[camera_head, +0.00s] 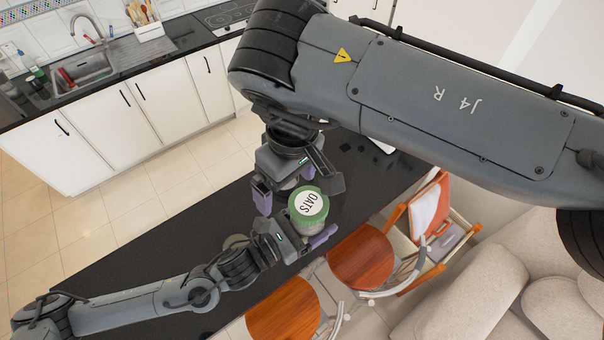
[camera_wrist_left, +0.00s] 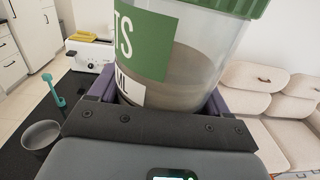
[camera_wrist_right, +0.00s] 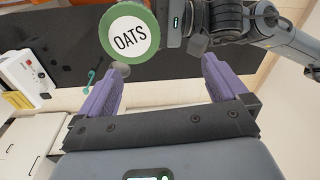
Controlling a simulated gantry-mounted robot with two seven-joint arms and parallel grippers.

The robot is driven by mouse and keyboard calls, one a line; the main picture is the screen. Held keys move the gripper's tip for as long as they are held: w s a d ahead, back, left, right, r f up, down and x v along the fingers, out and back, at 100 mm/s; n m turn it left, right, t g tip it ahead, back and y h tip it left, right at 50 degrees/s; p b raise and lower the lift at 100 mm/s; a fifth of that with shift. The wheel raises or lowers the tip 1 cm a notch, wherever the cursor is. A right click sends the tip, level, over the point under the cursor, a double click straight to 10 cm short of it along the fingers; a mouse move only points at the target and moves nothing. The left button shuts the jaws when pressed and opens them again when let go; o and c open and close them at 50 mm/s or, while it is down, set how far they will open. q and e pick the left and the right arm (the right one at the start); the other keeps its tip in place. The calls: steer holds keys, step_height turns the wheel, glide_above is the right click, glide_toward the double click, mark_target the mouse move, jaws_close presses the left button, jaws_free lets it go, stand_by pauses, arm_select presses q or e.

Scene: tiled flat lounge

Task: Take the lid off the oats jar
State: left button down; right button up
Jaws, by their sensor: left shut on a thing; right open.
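The oats jar (camera_wrist_left: 190,40) is a clear container with a green label, partly filled. Its green lid (camera_head: 308,206), with a white "OATS" disc, is on top of it and shows in the right wrist view (camera_wrist_right: 130,38). My left gripper (camera_head: 307,233) is shut on the jar body, with purple fingers on its sides, above the dark counter. My right gripper (camera_head: 292,190) is open and empty, close beside the lid on its far side in the head view. In the right wrist view the lid lies beyond the open fingers, not between them.
The dark counter (camera_head: 185,245) runs below both arms. Orange-seated stools (camera_head: 362,257) and a beige sofa (camera_head: 475,285) stand right of it. A white toaster (camera_wrist_left: 90,52), a teal utensil (camera_wrist_left: 54,90) and a grey bowl (camera_wrist_left: 42,136) sit on the counter.

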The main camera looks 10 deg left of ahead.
mark_target(301, 203)
steer(key=shift+w+d+r+m+t+h, duration=0.15)
steer(key=shift+w+d+r+m+h, duration=0.1)
steer(key=shift+d+m, duration=0.2)
steer(key=shift+w+d+r+m+t+h, duration=0.2)
steer(key=shift+d+m, duration=0.15)
steer(key=shift+d, duration=0.2)
steer(key=shift+d+f, duration=0.15)
steer(key=shift+d, duration=0.05)
steer(key=shift+s+f, duration=0.1)
steer(key=shift+f, duration=3.75)
